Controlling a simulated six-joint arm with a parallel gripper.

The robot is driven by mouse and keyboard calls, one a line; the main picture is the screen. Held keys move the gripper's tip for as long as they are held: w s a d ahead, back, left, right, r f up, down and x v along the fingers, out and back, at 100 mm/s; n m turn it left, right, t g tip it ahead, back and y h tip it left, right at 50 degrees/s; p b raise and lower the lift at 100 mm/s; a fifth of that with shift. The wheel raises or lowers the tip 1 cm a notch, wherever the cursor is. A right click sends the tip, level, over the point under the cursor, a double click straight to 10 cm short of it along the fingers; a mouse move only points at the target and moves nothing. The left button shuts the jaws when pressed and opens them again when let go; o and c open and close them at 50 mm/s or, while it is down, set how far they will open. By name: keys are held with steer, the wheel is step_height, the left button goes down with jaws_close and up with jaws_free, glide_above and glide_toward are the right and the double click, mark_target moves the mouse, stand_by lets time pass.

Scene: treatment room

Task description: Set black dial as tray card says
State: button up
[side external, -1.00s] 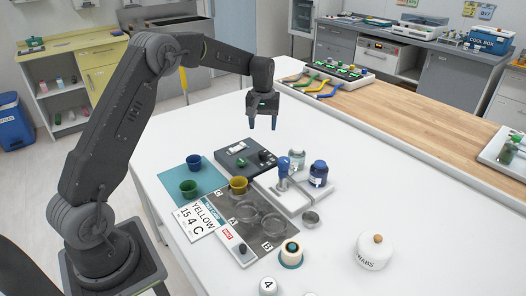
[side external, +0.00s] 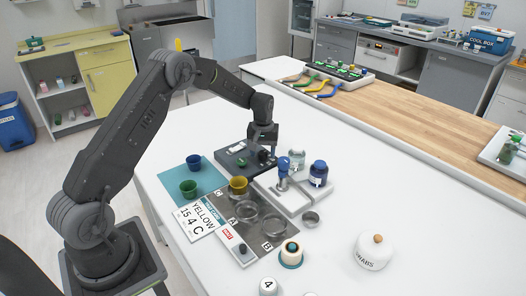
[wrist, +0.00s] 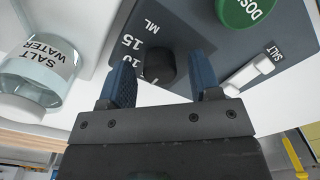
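The black dial (wrist: 160,68) sits on a dark dosing unit (wrist: 185,28) with a scale marked ML, 15 and 10; more of the scale is hidden. I cannot tell where the dial points. My gripper (wrist: 163,80) is open in the wrist view, one blue finger on each side of the dial, with gaps between. In the side view my gripper (side external: 262,142) is low over the right end of the unit and mostly hides the dial. The tray card (side external: 197,218) reads YELLOW, 15, 4 C and lies at the tray's left edge.
A green DOSE button (wrist: 247,8) and a white SALT switch (wrist: 255,72) are close to the fingers. The SALT WATER jar (wrist: 40,70) and a blue jar (side external: 318,173) stand right of the unit. Cups and dishes stand in front; the white table's right side is mostly clear.

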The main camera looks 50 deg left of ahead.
steer(key=c, duration=0.9)
steer(key=shift+o, duration=0.2)
steer(key=shift+m, duration=0.3)
steer(key=m, duration=0.3)
steer(key=shift+m, duration=0.4)
steer(key=m, duration=1.3)
steer(key=shift+m, duration=0.3)
